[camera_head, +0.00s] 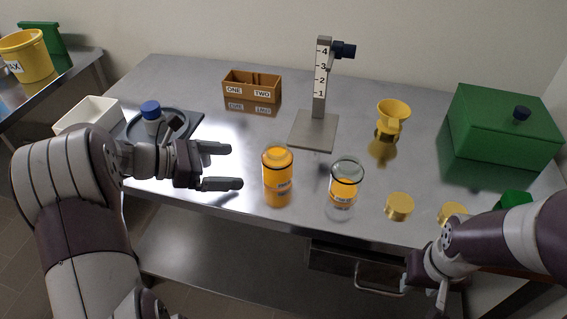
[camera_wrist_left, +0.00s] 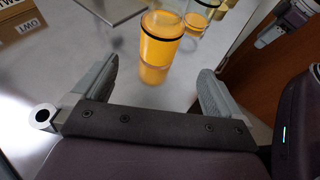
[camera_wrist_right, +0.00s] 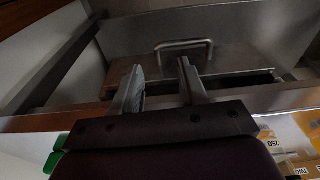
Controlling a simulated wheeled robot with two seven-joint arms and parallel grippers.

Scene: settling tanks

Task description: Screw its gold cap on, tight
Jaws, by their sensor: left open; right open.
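An orange-filled jar (camera_head: 278,172) stands upright near the table's front, with a small unreadable label and no gold cap on it. A clear glass jar (camera_head: 346,170) with orange content low inside stands to its right, also without a gold cap. Two gold caps lie on the table to the right, one (camera_head: 399,205) in full view and one (camera_head: 451,212) beside my right arm. My left gripper (camera_head: 230,167) is open and empty, left of the orange jar; the jar (camera_wrist_left: 160,42) is beyond its fingertips in the left wrist view. My right gripper (camera_wrist_right: 160,68) is open and empty, off the table's front edge.
A height stand (camera_head: 320,90), a yellow funnel (camera_head: 393,118) and a brown divided box (camera_head: 252,85) stand behind the jars. A green box (camera_head: 505,128) is at right. A drawer handle (camera_wrist_right: 184,44) is below the front edge. Bare table lies between the jars and stand.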

